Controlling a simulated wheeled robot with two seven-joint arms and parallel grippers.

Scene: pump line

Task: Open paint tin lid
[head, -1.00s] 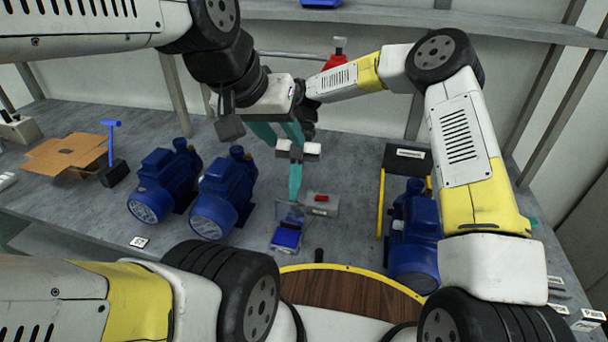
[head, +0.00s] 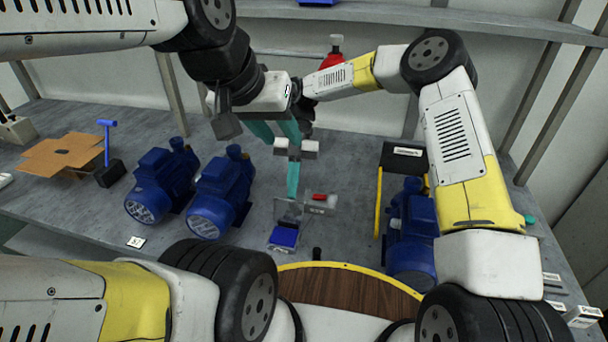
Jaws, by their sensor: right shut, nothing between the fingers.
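I cannot make out a paint tin for certain. A small grey piece with a red part on it (head: 320,201) sits on the bench. A small blue block (head: 284,237) lies in front of it, with a grey piece at its back. My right gripper (head: 292,194) is shut and empty, its teal fingers pointing down just left of the red part; I cannot tell whether they touch the grey piece. My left gripper (head: 276,132) hangs above and behind it, with teal fingers pointing down. Its fingertips are partly hidden, so its opening is unclear.
Two blue pumps (head: 220,192) stand left, another blue pump (head: 410,238) right beside a black-topped yellow frame (head: 402,158). A red bottle (head: 330,82) is behind my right forearm. A round wooden top (head: 345,290) is in front.

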